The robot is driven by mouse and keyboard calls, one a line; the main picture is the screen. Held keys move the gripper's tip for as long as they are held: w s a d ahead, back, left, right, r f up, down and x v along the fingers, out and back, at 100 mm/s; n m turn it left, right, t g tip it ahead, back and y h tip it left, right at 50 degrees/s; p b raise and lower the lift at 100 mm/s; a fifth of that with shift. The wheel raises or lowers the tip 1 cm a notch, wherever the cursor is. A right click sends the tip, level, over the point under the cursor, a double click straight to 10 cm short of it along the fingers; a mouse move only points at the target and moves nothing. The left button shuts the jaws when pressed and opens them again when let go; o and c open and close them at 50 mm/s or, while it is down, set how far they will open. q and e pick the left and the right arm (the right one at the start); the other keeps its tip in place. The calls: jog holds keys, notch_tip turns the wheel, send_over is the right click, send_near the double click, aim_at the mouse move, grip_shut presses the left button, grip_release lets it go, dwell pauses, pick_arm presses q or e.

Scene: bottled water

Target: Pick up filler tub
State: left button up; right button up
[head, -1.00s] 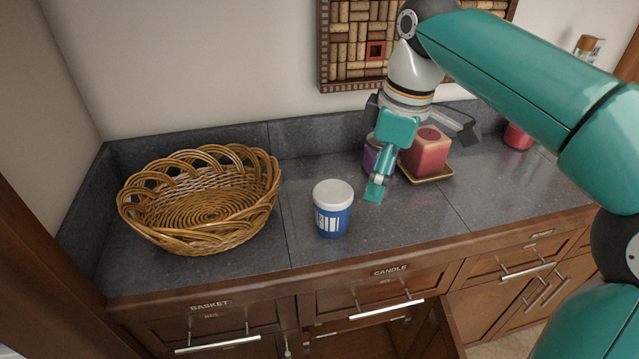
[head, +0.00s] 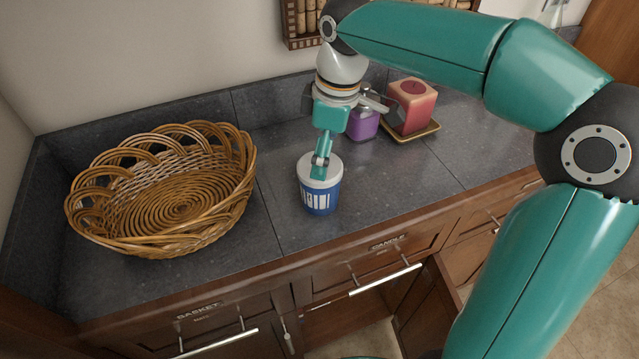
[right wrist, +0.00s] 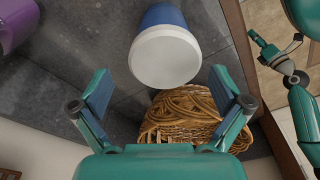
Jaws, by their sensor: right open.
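The filler tub (head: 319,196) is blue and white with a white lid and stands upright on the counter, right of the basket. My right gripper (head: 320,165) is over its lid in the head view and hides part of it. In the right wrist view, my right gripper (right wrist: 160,83) is open, with its fingers spread wider than the tub (right wrist: 166,48). The lid lies between and just beyond the fingertips, and nothing is held. My left gripper (right wrist: 276,46) shows small at the right of that view, away from the tub, fingers apart and empty.
A wicker basket (head: 170,200) stands left on the grey counter (head: 400,180). A purple jar (head: 363,124) and a red candle (head: 411,104) on a tray stand behind and right of the tub. A cabinet below the counter is open.

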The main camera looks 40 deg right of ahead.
jog(key=shift+w+a+f, duration=0.1)
jog(key=shift+a+f, duration=0.1)
jog(key=shift+f, duration=1)
jog(key=shift+w+a+f, duration=0.1)
jog(key=shift+a+f, duration=0.05)
jog(key=shift+f, duration=1)
jog(key=shift+a+f, duration=0.2)
jog(key=shift+f, duration=1)
jog(key=c, duration=1.5)
jog(key=shift+r, duration=0.15)
jog(key=shift+c, duration=0.9)
jog(key=shift+r, duration=0.15)
